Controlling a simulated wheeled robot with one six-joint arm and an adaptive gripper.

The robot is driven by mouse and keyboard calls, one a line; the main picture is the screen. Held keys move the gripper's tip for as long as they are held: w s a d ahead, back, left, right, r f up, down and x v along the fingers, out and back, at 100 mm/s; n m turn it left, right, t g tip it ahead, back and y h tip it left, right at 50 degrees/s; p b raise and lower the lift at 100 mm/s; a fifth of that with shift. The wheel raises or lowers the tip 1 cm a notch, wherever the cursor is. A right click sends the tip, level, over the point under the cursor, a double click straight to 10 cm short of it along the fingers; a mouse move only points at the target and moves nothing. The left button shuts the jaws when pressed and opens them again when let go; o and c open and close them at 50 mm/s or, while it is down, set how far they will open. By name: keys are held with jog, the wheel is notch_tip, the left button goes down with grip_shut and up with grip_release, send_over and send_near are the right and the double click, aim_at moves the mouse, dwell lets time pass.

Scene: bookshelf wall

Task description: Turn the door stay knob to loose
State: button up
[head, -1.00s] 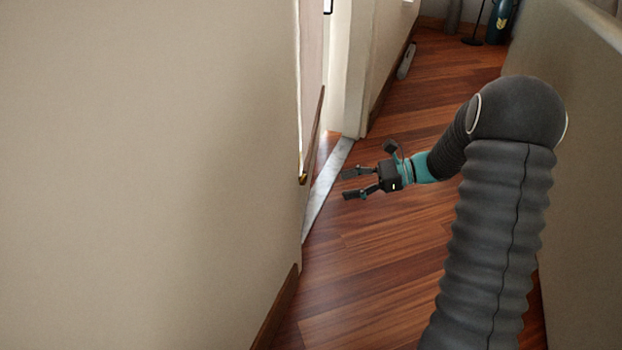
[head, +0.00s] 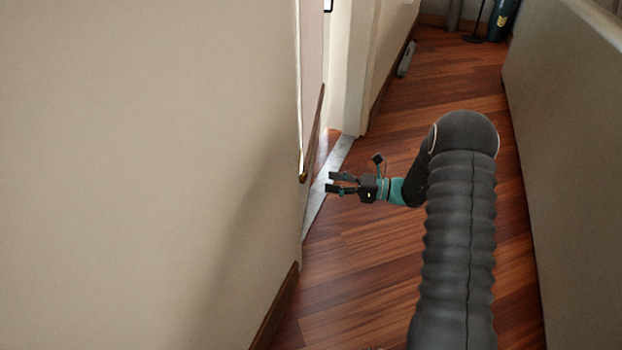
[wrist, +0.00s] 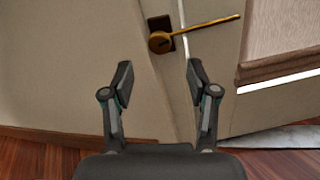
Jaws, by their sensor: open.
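The brass door stay knob (wrist: 159,42) is round and sits on a dark plate at the wall's edge in the wrist view. A brass bar (wrist: 205,28) runs from it to the right, across the gap to the door panel. In the head view only a small brass part (head: 303,178) shows at the wall edge. My gripper (head: 331,182) is open and empty, just right of that part and apart from it. In the wrist view my gripper's fingers (wrist: 158,80) stand spread, below the knob in the picture, with nothing between them.
A beige wall (head: 150,150) fills the left, with a wooden baseboard (head: 277,308). A pale stone threshold (head: 318,205) crosses the doorway. The wood floor (head: 400,270) is clear around my arm. Another pale wall or panel (head: 570,130) stands on the right.

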aim_at(301, 177)
jog(key=w+a, duration=0.1)
jog(key=a, duration=0.5)
jog(key=shift+a, duration=0.4)
jog(key=shift+c, duration=0.3)
grip_shut()
